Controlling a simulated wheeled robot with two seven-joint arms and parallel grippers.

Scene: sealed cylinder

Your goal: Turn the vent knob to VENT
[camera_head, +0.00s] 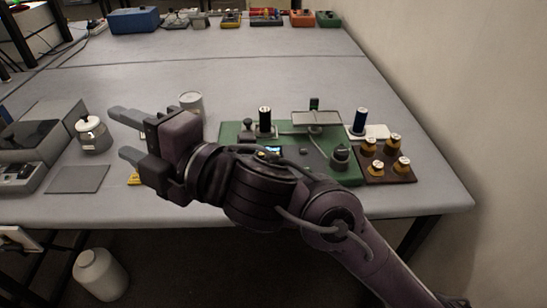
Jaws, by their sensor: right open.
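A green board (315,168) lies on the table right of centre, partly hidden behind my right arm. A dark round knob (340,154) stands at its right front, and a smaller dark knob-like part (249,125) stands at its left back. I cannot read any labels, so I cannot tell which is the vent knob or where it points. My right gripper (119,134) is open and empty, its fingers pointing left, well to the left of the board and apart from both knobs. My left gripper is not in view.
Left of the board are a silver lidded pot (91,134), a light can (191,101) and a grey mat (78,179). A brown tray (388,176) with several yellowish-brown pieces sits at right. The table's middle behind the board is clear; a wall stands right.

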